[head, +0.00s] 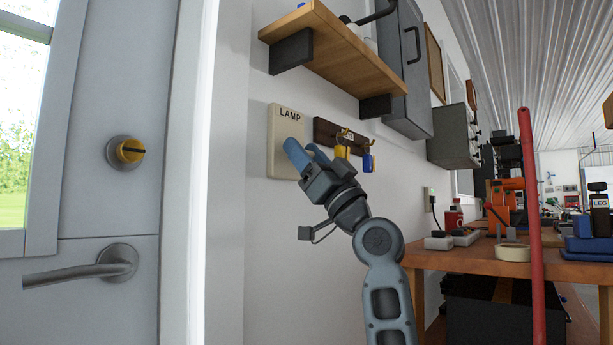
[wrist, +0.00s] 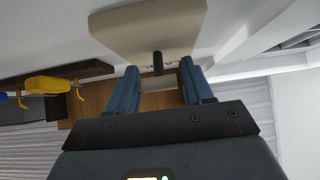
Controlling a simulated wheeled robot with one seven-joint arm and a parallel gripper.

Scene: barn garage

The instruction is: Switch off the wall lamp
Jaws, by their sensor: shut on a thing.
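The lamp switch plate (head: 285,122), cream and marked LAMP, is on the white wall left of the key rack. It also fills the top of the wrist view (wrist: 150,25). Its dark switch lever (wrist: 158,63) shows between my fingers in the wrist view; in the head view my fingers hide it. Finger contact with the lever is hard to see. The lamp itself is not recognisable in view.
A wooden key rack (head: 326,134) with yellow and blue key tags hangs just right of the plate, close to my gripper. A wooden shelf (head: 340,50) juts out above. A door with a lever handle (head: 85,270) is at left, a workbench (head: 470,262) at right.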

